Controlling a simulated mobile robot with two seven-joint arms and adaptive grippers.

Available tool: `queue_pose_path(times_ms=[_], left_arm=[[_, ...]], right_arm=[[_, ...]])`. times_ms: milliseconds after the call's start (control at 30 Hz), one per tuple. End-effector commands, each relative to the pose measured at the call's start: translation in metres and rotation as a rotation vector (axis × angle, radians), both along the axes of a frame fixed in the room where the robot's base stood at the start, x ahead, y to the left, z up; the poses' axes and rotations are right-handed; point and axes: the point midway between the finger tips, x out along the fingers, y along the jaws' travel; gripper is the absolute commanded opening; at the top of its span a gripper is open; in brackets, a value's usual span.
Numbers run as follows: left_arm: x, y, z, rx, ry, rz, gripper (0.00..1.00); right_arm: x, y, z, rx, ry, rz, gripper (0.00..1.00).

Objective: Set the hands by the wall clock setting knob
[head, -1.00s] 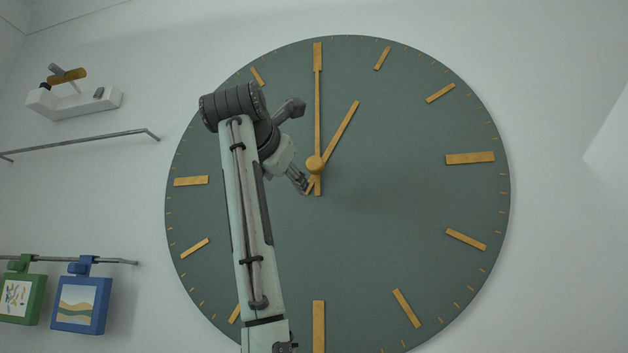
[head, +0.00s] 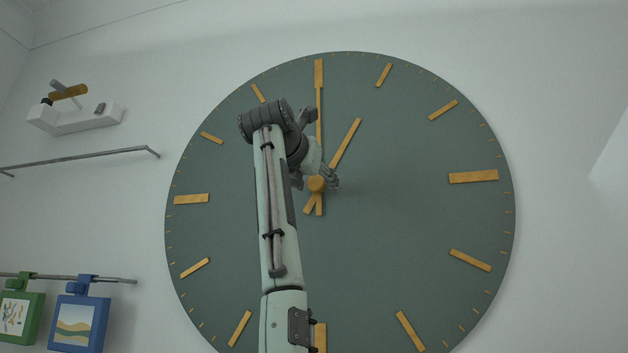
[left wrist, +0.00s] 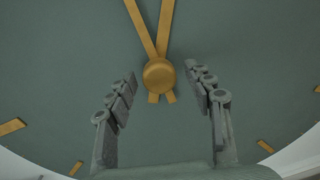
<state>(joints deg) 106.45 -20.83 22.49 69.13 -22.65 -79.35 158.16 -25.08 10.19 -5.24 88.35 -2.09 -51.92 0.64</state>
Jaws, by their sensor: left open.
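The wall clock (head: 400,240) is a large round green dial with gold marks. Its gold setting knob (head: 317,184) sits at the centre; it also shows in the left wrist view (left wrist: 159,74). The long minute hand (head: 319,105) points straight up at the top mark. The short hour hand (head: 346,142) points up and to the right, toward the first mark. My left gripper (head: 316,180) is open at the knob. In the left wrist view its fingers (left wrist: 165,92) stand apart on either side of the knob, with gaps and no visible contact. My right gripper is not in view.
A white shelf (head: 75,121) with tools is on the wall at upper left. A bare rail (head: 80,159) runs below it. A lower rail holds a green-framed picture (head: 18,318) and a blue-framed one (head: 78,322). The wall right of the clock is clear.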

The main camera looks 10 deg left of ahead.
Motion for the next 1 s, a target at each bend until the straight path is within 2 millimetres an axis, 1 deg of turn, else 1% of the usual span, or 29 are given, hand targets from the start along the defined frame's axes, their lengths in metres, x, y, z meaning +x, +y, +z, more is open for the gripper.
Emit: queue_pose_path(times_ms=[200, 233, 600, 633, 867, 1000], left_arm=[[0.0006, 0.0002, -0.0003, 0.000, 0.000, 0.001, 0.53], [0.0005, 0.0003, -0.0002, 0.000, 0.000, 0.001, 0.51], [0.0003, 0.0003, -0.0002, 0.000, 0.000, 0.001, 0.05], [0.0003, 0.0003, -0.0002, 0.000, 0.000, 0.001, 0.03], [0.0003, 0.0002, -0.0002, 0.021, 0.000, 0.000, 0.03], [0.0002, 0.0003, 0.0000, 0.073, -0.001, 0.000, 0.03]], right_arm=[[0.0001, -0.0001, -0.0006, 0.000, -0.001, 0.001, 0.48], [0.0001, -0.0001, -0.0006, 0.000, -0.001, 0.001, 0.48], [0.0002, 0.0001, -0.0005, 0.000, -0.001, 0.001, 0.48], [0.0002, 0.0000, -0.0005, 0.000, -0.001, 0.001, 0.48], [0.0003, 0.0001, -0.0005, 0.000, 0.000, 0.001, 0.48], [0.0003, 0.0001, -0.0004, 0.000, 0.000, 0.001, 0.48]])
